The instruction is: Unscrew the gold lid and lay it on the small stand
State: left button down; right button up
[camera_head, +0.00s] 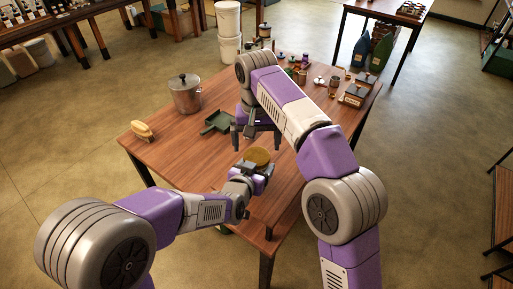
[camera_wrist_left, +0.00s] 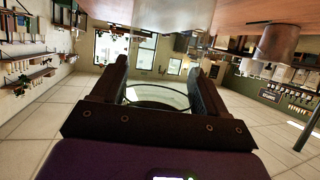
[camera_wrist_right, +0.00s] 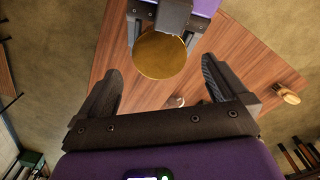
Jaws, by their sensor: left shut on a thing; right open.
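The gold lid (camera_head: 257,156) is a round disc at the front part of the table, held up level by my left gripper (camera_head: 258,170). It shows large in the right wrist view (camera_wrist_right: 160,55). My left gripper is shut on the glass jar (camera_wrist_left: 157,97) under the lid; its round glass shows between the fingers in the left wrist view. My right gripper (camera_head: 255,137) is open and empty, beyond and above the lid, fingers pointing down. In the right wrist view the lid lies past its fingertips, apart from them. I cannot pick out the small stand with certainty.
A green dustpan (camera_head: 217,123), a yellow brush (camera_head: 142,131) and a metal pot (camera_head: 185,95) are on the left of the wooden table (camera_head: 180,150). Several small jars and boxes (camera_head: 357,93) fill its far right. White buckets (camera_head: 229,20) stand behind.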

pick_arm(q)
grip_release()
